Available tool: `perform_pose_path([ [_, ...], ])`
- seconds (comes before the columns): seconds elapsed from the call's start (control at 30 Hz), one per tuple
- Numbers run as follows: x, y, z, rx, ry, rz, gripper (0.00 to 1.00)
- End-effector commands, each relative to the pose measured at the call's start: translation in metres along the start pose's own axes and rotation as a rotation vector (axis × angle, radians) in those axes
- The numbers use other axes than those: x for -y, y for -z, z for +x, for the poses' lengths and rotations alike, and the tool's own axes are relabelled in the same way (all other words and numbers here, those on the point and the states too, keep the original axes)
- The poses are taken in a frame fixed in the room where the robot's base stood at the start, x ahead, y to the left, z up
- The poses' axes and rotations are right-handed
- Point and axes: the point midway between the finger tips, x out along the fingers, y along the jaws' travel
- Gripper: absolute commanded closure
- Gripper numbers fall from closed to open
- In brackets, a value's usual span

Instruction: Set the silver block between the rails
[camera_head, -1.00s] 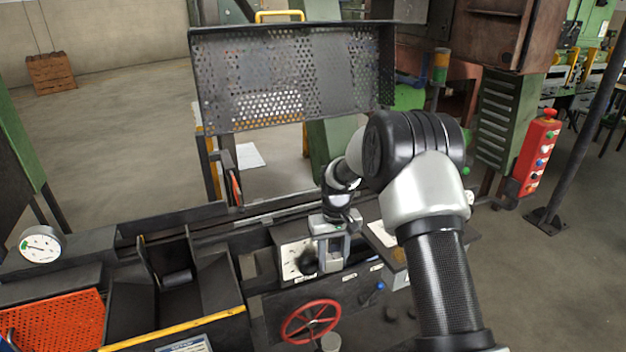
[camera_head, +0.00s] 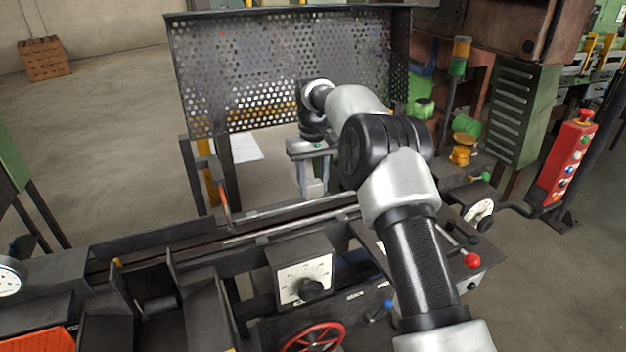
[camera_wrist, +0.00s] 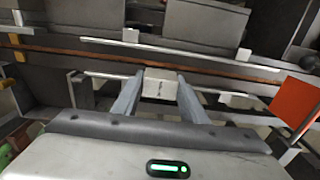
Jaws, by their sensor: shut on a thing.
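My gripper (camera_head: 312,188) is shut on the silver block (camera_head: 315,188), above and behind the machine's long bed in the head view. In the wrist view the pale block (camera_wrist: 160,84) sits between the two fingertips of my gripper (camera_wrist: 158,90). The rails show as thin silver bars (camera_head: 290,229) running along the bed; the block is above them, seemingly apart from them. In the wrist view a far rail (camera_wrist: 180,54) runs across beyond the block, and a nearer bar (camera_wrist: 105,75) passes by the fingertips. The block's underside is hidden.
A perforated guard panel (camera_head: 290,75) stands behind my gripper. A dial box (camera_head: 303,278) and a red handwheel (camera_head: 313,340) are at the front. A lever with a red knob (camera_head: 471,260) and a red button box (camera_head: 568,160) are at right. An orange plate (camera_wrist: 298,102) shows in the wrist view.

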Motion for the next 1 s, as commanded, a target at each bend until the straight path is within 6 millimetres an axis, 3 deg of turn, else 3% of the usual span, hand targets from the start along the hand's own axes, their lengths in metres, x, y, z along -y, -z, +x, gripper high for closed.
perform_pose_path([
  [0.7,0.000,0.000,0.053,-0.001,0.000,0.001,0.88],
  [1.0,0.000,0.000,0.057,-0.001,0.000,0.001,0.88],
])
